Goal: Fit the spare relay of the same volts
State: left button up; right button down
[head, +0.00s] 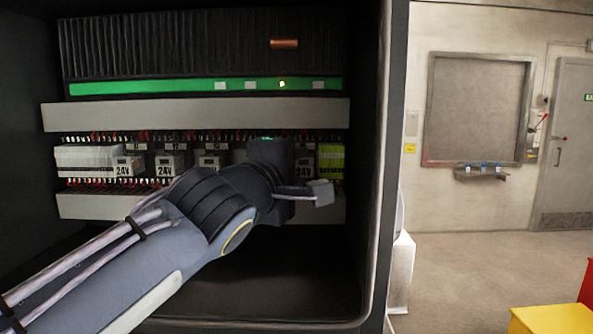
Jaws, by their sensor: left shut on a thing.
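A row of grey-white relays sits on the rail inside the dark cabinet. Relays marked 24V show at the left (125,166), beside it (167,165), and further right (209,163). Another relay (305,166) shows partly at the right of my gripper; its marking is too small to read surely. My left gripper (282,160) reaches in from the lower left to the right part of this row. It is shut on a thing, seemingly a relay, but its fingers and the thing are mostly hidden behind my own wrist. My right gripper is not in view.
White cable ducts run above (195,114) and below (85,206) the row. Yellow-green terminals (331,161) stand at its right end. The cabinet's right wall (385,170) bounds the space.

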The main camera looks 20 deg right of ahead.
pick_arm(q)
jog(key=shift+w, duration=0.15)
dwell(0.6)
jog(key=o, duration=1.1)
